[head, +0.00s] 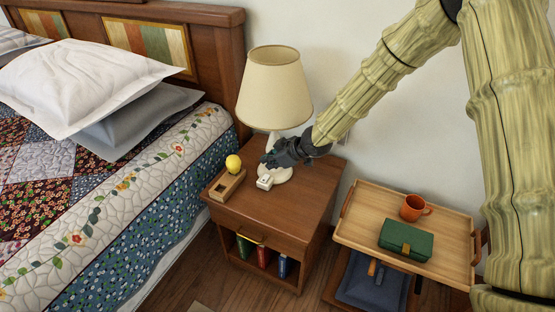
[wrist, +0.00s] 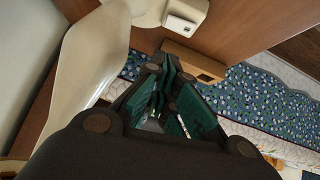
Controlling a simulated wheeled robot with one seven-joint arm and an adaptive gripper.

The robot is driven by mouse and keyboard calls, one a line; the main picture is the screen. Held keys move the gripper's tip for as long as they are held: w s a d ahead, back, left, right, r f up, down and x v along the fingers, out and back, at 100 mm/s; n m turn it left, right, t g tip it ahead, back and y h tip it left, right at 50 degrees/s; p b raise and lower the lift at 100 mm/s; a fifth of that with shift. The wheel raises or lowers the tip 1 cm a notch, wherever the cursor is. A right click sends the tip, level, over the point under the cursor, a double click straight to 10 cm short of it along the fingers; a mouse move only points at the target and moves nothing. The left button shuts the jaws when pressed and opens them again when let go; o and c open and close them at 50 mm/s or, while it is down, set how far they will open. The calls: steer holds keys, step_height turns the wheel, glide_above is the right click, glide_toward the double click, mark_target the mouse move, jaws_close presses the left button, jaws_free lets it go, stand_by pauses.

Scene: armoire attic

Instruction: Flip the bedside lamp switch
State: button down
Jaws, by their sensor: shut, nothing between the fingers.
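The bedside lamp, with a cream shade (head: 274,88) and a white base (head: 283,174), stands upright on the wooden nightstand (head: 310,190). A small white switch box (head: 265,182) sits at the front of the lamp base; it also shows at the top of the wrist view (wrist: 185,14). My gripper (head: 268,160) is in front of the lamp's stem, just above the switch box in the head view, and hides part of the stem. In the wrist view my gripper (wrist: 170,78) has its fingers together and empty. I cannot tell whether it touches the lamp.
The quilted bed (head: 90,230) is on the left. A tray (head: 360,228) with an orange mug (head: 412,207) and green box (head: 405,240) is at right. The nightstand's front right top is clear.

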mark_target(267, 180)
steer(key=f, duration=0.3)
steer(key=shift+w+a+f, duration=0.25)
steer(key=shift+w+a, duration=0.05)
steer(key=shift+w, duration=0.05)
steer(key=shift+w+f+b, duration=0.15)
steer(key=shift+f+b, duration=0.15)
steer(key=shift+f, duration=0.35)
steer(key=shift+p, duration=0.3)
steer(key=shift+d+f, duration=0.1)
steer(key=shift+f, duration=0.1)
steer(key=shift+s+a+r, duration=0.15)
steer(key=shift+s+a, duration=0.25)
steer(key=shift+s, duration=0.25)
